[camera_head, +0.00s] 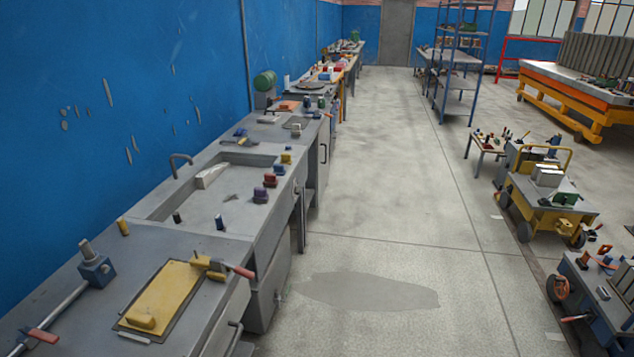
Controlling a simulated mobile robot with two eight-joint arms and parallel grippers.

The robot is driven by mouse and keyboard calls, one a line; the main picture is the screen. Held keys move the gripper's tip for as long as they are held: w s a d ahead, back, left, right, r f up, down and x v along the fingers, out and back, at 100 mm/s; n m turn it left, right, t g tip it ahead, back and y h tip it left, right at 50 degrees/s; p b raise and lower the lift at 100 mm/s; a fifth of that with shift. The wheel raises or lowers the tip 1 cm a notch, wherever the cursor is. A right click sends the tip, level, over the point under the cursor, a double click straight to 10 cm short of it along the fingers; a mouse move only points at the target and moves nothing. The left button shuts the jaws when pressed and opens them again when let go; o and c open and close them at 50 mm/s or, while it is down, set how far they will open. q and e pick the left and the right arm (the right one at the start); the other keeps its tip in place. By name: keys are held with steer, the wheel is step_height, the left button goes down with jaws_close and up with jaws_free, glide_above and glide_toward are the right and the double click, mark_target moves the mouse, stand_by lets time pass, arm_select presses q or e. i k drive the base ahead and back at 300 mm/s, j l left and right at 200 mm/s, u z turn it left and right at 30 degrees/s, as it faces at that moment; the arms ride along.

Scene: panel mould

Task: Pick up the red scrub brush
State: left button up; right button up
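No object can be made out for certain as the red scrub brush. A small dark red block-like item (270,179) sits on the front rim of the sink counter. A purplish block-like item (260,195) stands just nearer to me. A flat orange-red item (289,105) lies farther along the counter. All are too small to tell bristles. Neither of my grippers is in view.
The grey counter (175,240) with a sink (165,208) runs along the blue wall on the left. A yellow board (160,297) and a red-handled tool (240,271) lie on its near end. The floor (400,190) is clear; carts (545,205) stand at right.

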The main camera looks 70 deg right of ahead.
mark_target(271, 180)
steer(key=z, duration=2)
steer(key=i+l+u, duration=0.2)
steer(key=i+l, duration=0.35)
steer(key=i, duration=0.3)
steer(key=i+l+u, duration=0.15)
steer(key=i+l, duration=0.55)
steer(key=i+l+u, duration=0.2)
steer(key=i+l, duration=0.65)
steer(key=i+l+u, duration=0.15)
steer(key=i+l, duration=0.55)
steer(key=l, duration=0.2)
